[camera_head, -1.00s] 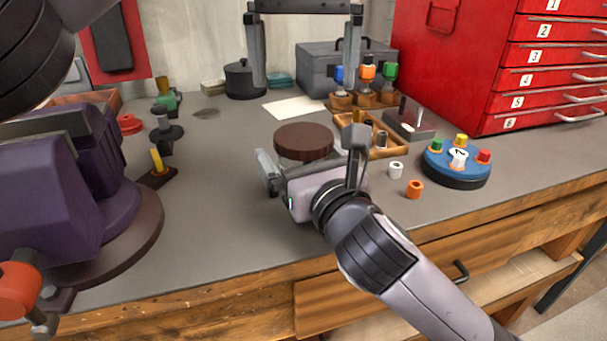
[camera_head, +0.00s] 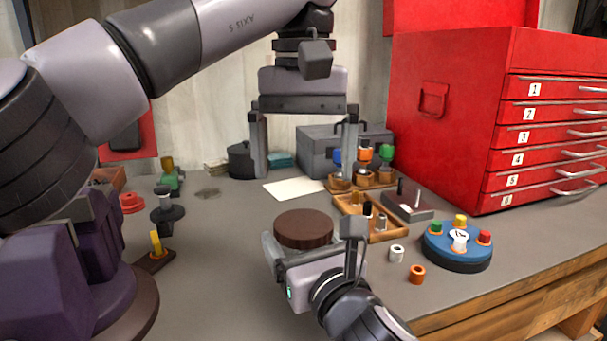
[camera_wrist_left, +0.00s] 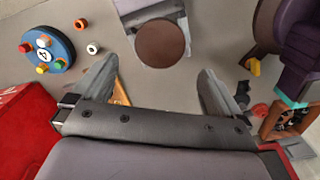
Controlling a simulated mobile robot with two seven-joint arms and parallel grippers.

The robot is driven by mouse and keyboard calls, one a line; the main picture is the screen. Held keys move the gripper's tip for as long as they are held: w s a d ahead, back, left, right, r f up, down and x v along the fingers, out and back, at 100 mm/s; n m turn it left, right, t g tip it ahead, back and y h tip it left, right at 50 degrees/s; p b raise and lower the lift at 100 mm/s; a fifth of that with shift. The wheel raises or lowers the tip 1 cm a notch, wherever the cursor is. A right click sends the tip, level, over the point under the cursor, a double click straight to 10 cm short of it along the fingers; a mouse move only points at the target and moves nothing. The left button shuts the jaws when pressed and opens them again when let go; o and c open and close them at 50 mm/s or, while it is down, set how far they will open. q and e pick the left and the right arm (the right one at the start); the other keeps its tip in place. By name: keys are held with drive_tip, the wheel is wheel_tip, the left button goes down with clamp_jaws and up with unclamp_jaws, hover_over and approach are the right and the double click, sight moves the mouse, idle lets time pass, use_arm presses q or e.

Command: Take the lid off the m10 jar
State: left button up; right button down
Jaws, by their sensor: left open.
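A round brown lid (camera_head: 303,229) sits on a jar at the middle of the bench; the lid hides most of the jar and no m10 label is readable. The lid also shows in the left wrist view (camera_wrist_left: 162,45). My right gripper (camera_head: 311,240) is low at the jar, one finger on each side below the lid; whether its fingers press on the jar cannot be told. My left gripper (camera_head: 304,178) is open and empty, fingers pointing down, in the air above the bench and apart from the lid. Its fingers also show in the left wrist view (camera_wrist_left: 162,80).
A wooden tray (camera_head: 388,238) with small parts, white and orange rings (camera_head: 417,274) and a blue round stand (camera_head: 456,250) are right of the jar. A red drawer cabinet (camera_head: 500,110) stands at right. A purple machine (camera_head: 60,265) is at left.

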sight(304, 223)
use_arm(q)
drive_tip(key=shift+f, duration=3.95)
